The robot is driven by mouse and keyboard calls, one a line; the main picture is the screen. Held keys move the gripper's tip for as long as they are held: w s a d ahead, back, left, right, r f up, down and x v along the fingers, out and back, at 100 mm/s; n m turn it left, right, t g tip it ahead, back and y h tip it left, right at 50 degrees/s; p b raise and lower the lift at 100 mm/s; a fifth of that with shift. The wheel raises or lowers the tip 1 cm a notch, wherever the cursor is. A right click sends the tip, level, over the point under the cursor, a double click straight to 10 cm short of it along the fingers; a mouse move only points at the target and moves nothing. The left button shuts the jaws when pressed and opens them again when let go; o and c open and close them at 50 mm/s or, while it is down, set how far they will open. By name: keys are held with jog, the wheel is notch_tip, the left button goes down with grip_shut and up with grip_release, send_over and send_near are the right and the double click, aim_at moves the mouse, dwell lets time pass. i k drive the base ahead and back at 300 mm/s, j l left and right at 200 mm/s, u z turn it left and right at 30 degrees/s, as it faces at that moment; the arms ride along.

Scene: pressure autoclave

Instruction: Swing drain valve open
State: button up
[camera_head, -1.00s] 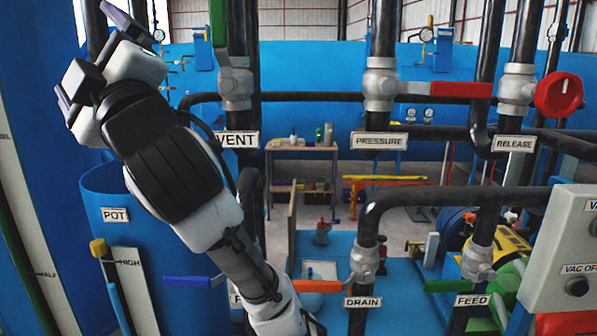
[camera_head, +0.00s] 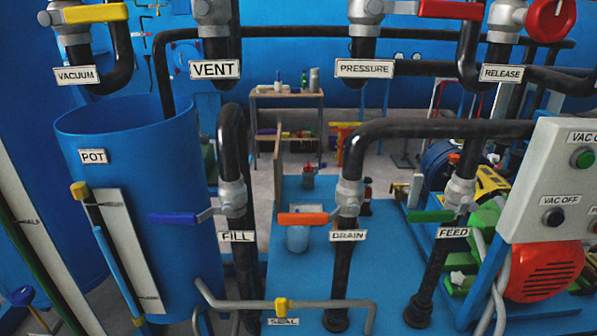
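The drain valve (camera_head: 348,198) is a grey metal body on a dark vertical pipe, right of the picture's middle. Its orange lever (camera_head: 303,219) points left, roughly horizontal and across the pipe. The white DRAIN label (camera_head: 348,236) sits just below the valve. My gripper is out of view, and nothing covers the lever.
The fill valve's blue lever (camera_head: 173,218) also points left, beside the blue pot (camera_head: 150,190). The feed valve's green lever (camera_head: 430,216) lies to the right. A grey control box (camera_head: 550,180) stands at right. A grey seal pipe (camera_head: 240,304) runs low in front.

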aim_at(323, 218)
jog(key=k+l, duration=0.1)
jog(key=l, duration=0.35)
jog(key=k+l, duration=0.1)
jog(key=l, duration=0.3)
jog(key=k+l, duration=0.1)
jog(key=l, duration=0.35)
